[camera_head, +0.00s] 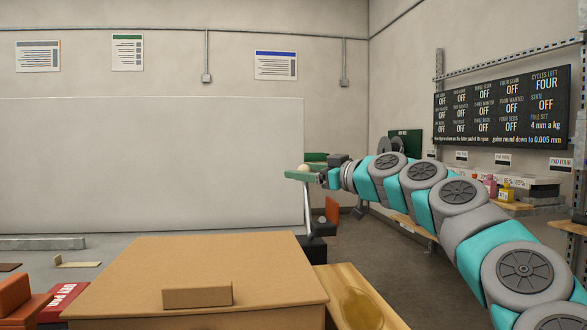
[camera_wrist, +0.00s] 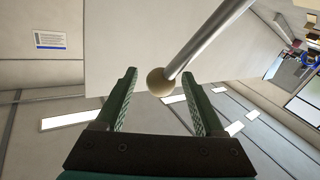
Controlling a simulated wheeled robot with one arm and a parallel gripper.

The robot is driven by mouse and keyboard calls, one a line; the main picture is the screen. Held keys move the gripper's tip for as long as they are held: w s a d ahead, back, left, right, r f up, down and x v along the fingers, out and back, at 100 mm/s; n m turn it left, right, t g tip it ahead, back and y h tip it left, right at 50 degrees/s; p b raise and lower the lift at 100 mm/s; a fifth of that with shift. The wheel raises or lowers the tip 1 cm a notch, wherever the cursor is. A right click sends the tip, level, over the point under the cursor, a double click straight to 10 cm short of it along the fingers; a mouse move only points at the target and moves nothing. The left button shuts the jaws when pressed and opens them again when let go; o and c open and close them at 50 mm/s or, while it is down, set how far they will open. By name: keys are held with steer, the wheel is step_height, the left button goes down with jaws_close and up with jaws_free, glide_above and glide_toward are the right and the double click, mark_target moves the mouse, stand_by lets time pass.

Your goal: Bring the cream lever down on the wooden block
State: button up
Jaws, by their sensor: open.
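The lever is a shiny metal rod (camera_head: 308,208) with a cream ball knob (camera_head: 305,167) on top, rising almost upright from a dark base (camera_head: 314,249). In the wrist view the cream knob (camera_wrist: 160,82) lies between the tips of my gripper (camera_wrist: 161,74), with the rod (camera_wrist: 205,43) running off to the upper right. My gripper (camera_head: 304,168) is open, with one green finger on either side of the knob; I cannot tell whether either touches it. An orange-brown piece (camera_head: 332,209) stands beside the lever; I cannot tell whether it is the wooden block.
A large tan box (camera_head: 200,262) with a small tan piece (camera_head: 197,296) fills the front. A wooden tray (camera_head: 347,290) lies right of it, red boxes (camera_head: 62,303) at the left. Shelves with bottles (camera_head: 506,191) and a dark status board (camera_head: 500,108) are at the right.

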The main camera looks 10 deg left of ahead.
steer(key=shift+p+x, duration=0.3)
steer(key=shift+x, duration=1.35)
jaws_close()
